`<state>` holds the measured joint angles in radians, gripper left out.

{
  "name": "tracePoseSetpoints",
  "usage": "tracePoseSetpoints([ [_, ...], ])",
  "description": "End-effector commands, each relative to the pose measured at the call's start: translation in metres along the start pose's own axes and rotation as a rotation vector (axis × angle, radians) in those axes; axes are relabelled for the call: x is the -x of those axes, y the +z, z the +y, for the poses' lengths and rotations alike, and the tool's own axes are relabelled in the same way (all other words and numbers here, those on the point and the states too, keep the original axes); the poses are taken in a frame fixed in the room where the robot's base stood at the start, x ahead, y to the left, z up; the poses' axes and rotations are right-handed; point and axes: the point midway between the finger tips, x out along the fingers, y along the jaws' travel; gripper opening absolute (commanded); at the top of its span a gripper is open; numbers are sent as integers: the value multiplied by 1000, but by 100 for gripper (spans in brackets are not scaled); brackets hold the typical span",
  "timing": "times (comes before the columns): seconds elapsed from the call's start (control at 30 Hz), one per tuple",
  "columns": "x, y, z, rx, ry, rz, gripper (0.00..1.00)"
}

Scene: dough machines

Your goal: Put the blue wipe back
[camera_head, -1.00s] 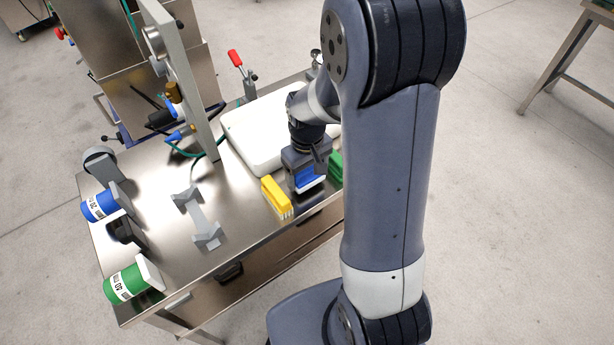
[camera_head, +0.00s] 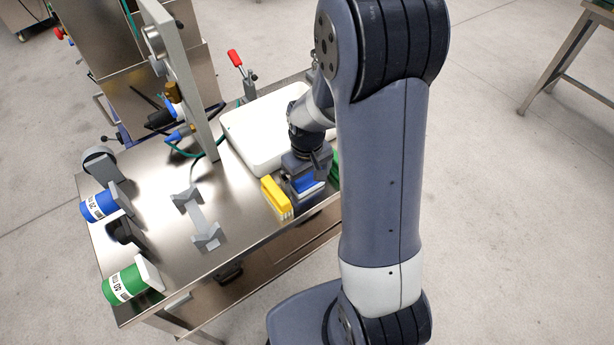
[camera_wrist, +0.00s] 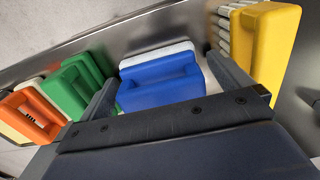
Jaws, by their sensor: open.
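The blue wipe (camera_head: 306,185) stands near the front edge of the steel table, between a yellow block and a green one. In the wrist view the blue wipe (camera_wrist: 160,80) lies between my two open fingers, with a pale strip along its far side. My gripper (camera_head: 306,178) is low over it in the head view. In the wrist view my gripper (camera_wrist: 168,85) has one finger on each side of the wipe. I cannot tell whether the fingers touch it.
A yellow brush (camera_wrist: 265,45) stands close to the right finger. A green wipe (camera_wrist: 75,88) and an orange one (camera_wrist: 35,115) stand to the left. A white board (camera_head: 255,135) lies behind. A grey holder (camera_head: 200,220) and green roll (camera_head: 125,284) are on the table (camera_head: 165,200).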

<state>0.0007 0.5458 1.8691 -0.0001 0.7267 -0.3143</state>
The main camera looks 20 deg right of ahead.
Motion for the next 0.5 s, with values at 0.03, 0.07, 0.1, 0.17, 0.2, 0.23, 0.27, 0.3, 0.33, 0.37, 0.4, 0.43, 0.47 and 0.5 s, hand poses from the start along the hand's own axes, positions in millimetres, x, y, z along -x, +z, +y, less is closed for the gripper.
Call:
tracePoseSetpoints([
  [0.03, 0, 0, 0, 0, 0, 0, 98],
  [0.07, 1, 0, 0, 0, 0, 0, 98],
  [0.1, 2, 0, 0, 0, 0, 0, 98],
  [0.17, 5, 0, 0, 0, 0, 0, 98],
  [0.2, 8, 0, 0, 0, 1, 2, 98],
  [0.23, 12, -1, 0, 0, 1, 3, 98],
  [0.27, 16, -1, 0, 0, 2, 5, 98],
  [0.3, 23, -1, 0, 0, 2, 5, 98],
  [0.33, 29, -1, 0, 0, 2, 6, 98],
  [0.37, 35, -1, 0, 0, 2, 6, 98],
  [0.4, 44, -1, 0, 0, 2, 6, 98],
  [0.43, 51, -2, 0, 0, 2, 8, 98],
  [0.47, 57, -1, 0, 0, 2, 7, 98],
  [0.5, 66, -1, 0, 0, 2, 7, 98],
])
